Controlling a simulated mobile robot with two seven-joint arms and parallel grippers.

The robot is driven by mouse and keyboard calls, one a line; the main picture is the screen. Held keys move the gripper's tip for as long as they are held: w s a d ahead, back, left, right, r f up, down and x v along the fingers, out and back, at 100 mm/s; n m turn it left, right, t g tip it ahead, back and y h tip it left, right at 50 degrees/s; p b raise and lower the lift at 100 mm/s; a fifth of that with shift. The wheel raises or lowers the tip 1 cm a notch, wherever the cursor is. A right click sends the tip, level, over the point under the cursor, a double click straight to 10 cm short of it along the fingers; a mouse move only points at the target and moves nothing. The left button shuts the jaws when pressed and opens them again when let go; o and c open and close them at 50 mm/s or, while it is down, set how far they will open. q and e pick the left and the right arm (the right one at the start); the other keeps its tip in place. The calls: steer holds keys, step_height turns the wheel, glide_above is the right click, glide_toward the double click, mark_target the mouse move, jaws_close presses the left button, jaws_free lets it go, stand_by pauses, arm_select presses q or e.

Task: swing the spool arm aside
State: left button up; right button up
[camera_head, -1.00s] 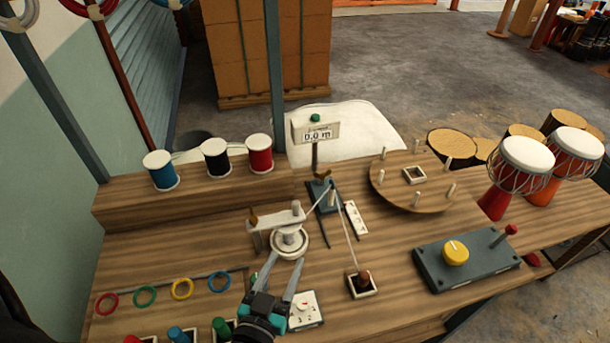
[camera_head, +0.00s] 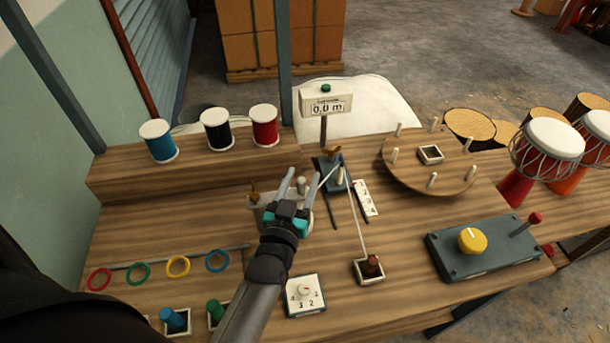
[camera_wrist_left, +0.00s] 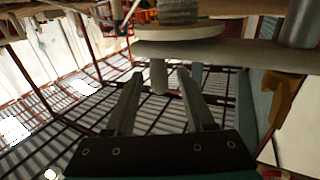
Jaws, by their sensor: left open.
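The spool arm is a pale flat bar (camera_head: 262,200) on the bench, mostly hidden in the head view behind my left gripper. It also shows as a long bar (camera_wrist_left: 235,54) in the wrist view, with the spool's round flange (camera_wrist_left: 180,37) beside it. My left gripper (camera_head: 302,177) is open over the arm's right end. A short pale peg (camera_wrist_left: 158,77) on the arm shows between the open fingers (camera_wrist_left: 160,72) in the wrist view. I cannot tell whether they touch it. My right gripper is not in view.
A thread runs from the small blue stand (camera_head: 332,172) to a brown knob (camera_head: 371,267). A display (camera_head: 326,103) stands behind. A numbered dial (camera_head: 304,295) lies in front. A round pegged board (camera_head: 428,178) and a grey control box (camera_head: 485,250) are on the right.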

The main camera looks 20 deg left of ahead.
arm_select(q)
steer(key=shift+w+a+b, duration=0.15)
steer(key=shift+w+b, duration=0.1)
steer(key=shift+w, duration=0.5)
steer(key=shift+w+a+b, duration=0.15)
steer(key=shift+w+b, duration=0.05)
steer(key=shift+w, duration=0.55)
jaws_close()
stand_by(0.4)
